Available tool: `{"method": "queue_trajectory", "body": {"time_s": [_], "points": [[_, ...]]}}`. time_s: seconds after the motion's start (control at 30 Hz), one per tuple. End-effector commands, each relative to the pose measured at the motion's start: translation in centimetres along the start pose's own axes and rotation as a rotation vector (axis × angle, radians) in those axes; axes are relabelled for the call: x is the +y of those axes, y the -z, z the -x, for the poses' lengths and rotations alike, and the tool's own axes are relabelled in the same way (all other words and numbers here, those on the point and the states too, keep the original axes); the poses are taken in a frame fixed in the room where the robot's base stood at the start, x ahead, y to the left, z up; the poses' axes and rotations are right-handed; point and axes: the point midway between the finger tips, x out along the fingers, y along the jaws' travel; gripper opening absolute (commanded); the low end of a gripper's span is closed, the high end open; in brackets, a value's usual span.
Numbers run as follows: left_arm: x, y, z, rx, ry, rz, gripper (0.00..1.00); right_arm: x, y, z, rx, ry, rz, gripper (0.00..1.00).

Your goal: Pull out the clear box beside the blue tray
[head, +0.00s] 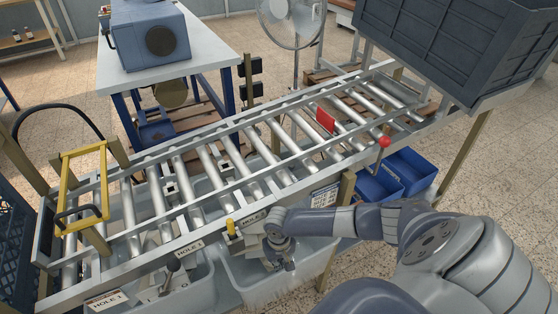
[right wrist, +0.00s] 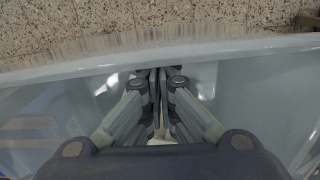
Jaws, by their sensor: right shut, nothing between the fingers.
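The clear box (head: 262,290) is a translucent grey bin on the floor under the roller conveyor, left of the blue tray (head: 378,187). My right gripper (head: 285,265) is over this box, pointing down, shut and empty. In the right wrist view, the fingertips (right wrist: 158,72) are close to the box's pale rim (right wrist: 200,48), which crosses the upper part of the picture. Whether they touch the rim I cannot tell. The box's back is hidden under the conveyor. My left gripper is out of view.
The roller conveyor (head: 215,175) runs above the box, with a red-knobbed lever (head: 384,142) and a yellow frame (head: 83,188). Another clear bin (head: 185,290) stands at left. A second blue tray (head: 412,170) is at right. Speckled floor in front is free.

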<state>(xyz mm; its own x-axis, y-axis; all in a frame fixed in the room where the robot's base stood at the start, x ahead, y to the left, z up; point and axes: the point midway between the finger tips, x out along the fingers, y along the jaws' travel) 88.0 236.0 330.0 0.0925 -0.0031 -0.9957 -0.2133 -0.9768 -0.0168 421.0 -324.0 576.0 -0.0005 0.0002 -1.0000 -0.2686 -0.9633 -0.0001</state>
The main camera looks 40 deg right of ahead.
Motion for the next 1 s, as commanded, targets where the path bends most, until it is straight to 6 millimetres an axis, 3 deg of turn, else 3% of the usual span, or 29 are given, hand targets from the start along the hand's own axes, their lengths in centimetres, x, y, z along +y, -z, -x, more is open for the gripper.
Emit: {"method": "queue_trajectory", "body": {"time_s": [0.17, 0.63, 0.8, 1.0], "points": [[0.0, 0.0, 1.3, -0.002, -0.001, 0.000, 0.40, 0.0, -1.0, 0.4, -0.002, -0.001, 0.000, 0.00], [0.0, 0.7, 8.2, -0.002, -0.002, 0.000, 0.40, 0.0, -9.7, 0.5, -0.011, 0.000, -0.001, 0.00], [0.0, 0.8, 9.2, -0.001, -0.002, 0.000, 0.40, 0.0, -11.6, 0.2, -0.009, -0.001, -0.001, 0.00], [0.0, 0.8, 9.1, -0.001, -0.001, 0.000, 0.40, 0.0, -11.9, -0.1, -0.007, -0.001, 0.000, 0.00]]}}
